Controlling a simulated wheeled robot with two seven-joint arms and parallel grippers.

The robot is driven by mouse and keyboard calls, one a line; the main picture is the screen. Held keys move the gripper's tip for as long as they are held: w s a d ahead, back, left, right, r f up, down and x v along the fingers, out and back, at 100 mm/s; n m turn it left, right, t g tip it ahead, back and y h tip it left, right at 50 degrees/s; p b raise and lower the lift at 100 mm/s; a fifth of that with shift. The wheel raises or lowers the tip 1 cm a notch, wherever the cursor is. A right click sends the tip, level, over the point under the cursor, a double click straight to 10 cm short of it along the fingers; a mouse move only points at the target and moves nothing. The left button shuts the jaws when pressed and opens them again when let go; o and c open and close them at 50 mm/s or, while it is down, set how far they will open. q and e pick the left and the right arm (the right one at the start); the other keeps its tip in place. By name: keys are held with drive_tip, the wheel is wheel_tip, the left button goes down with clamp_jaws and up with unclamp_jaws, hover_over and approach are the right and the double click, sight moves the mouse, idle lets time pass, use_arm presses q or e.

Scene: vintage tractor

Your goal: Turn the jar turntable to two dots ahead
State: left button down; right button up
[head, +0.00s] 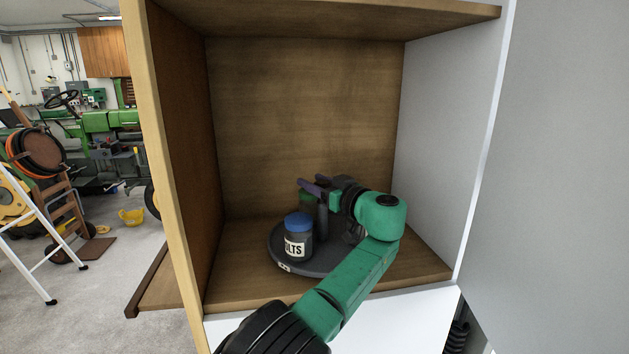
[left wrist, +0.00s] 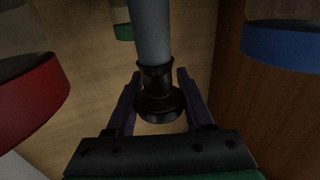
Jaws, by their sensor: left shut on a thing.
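The dark round jar turntable (head: 275,254) stands on the cabinet floor. A small white tag (head: 285,267) with dark dots faces the front on its rim; the dots are too small to count surely. A jar with a blue lid (head: 298,222) and a label ending in "LTS" stands at its front left. My left gripper (head: 313,187) is at the turntable's grey central post (left wrist: 150,30), with a purple finger on each side. It is shut on the post, near a black collar (left wrist: 160,100). My right gripper is not in view.
A red-lidded jar (left wrist: 30,100), a blue lid (left wrist: 285,45) and a green lid (left wrist: 124,32) surround the post. The wooden cabinet's left wall (head: 180,130), white right wall (head: 445,120) and upper shelf (head: 330,15) enclose the arm. Floor behind the turntable is partly hidden.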

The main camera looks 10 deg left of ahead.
use_arm(q)
drive_tip(key=shift+r, duration=0.1)
drive_tip(key=shift+c, duration=1.4)
unclamp_jaws()
drive_tip(key=b+v, duration=0.5)
drive_tip(key=v, duration=0.9)
drive_tip(key=shift+d, duration=0.25)
drive_tip(key=shift+s, duration=0.1)
